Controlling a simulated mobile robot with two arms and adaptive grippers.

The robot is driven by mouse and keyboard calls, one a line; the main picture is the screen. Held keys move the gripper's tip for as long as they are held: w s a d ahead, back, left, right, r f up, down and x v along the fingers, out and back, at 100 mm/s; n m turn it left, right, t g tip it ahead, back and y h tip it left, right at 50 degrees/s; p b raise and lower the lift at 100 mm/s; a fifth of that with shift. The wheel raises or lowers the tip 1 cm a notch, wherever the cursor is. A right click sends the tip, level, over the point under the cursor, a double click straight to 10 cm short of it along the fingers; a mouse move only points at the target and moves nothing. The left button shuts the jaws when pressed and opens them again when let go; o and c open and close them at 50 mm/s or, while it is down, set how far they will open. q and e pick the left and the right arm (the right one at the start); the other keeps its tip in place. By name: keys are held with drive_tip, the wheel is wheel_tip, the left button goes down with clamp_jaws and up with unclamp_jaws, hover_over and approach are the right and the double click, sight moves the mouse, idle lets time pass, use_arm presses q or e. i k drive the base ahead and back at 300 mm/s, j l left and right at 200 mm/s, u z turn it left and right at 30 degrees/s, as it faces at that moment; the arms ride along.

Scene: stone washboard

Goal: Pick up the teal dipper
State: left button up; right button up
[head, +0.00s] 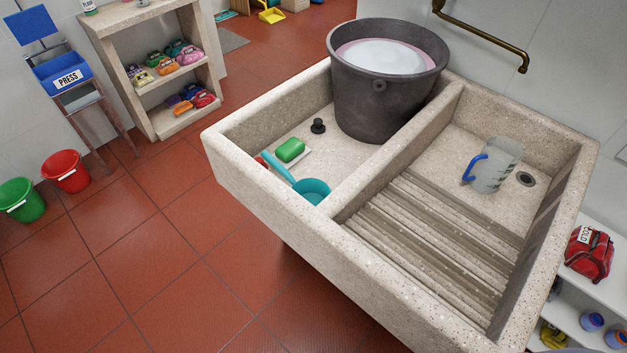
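The teal dipper (312,190) lies in the left basin of the stone washboard sink (240,191), near its front corner. Its round cup is close to the divider wall. Its handle (279,168) points up and to the left, towards the basin's front left wall. Part of the cup is hidden behind the front wall. Neither of my grippers shows in the head view.
A green soap bar (290,149) lies just beyond the handle, with a black plug (318,126) behind it. A big dark bucket (385,100) of foamy water fills the left basin's back. A clear jug (492,166) with a blue handle stands in the right basin.

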sight(292, 182)
drive_tip(key=i+j, duration=0.15)
drive_tip(key=j, duration=0.25)
drive_tip(key=i+j, duration=0.15)
drive_tip(key=j, duration=0.25)
drive_tip(key=i+j, duration=0.15)
drive_tip(key=j, duration=0.2)
drive_tip(key=i+j, duration=0.15)
drive_tip(key=j, duration=0.25)
drive_tip(key=z, duration=0.05)
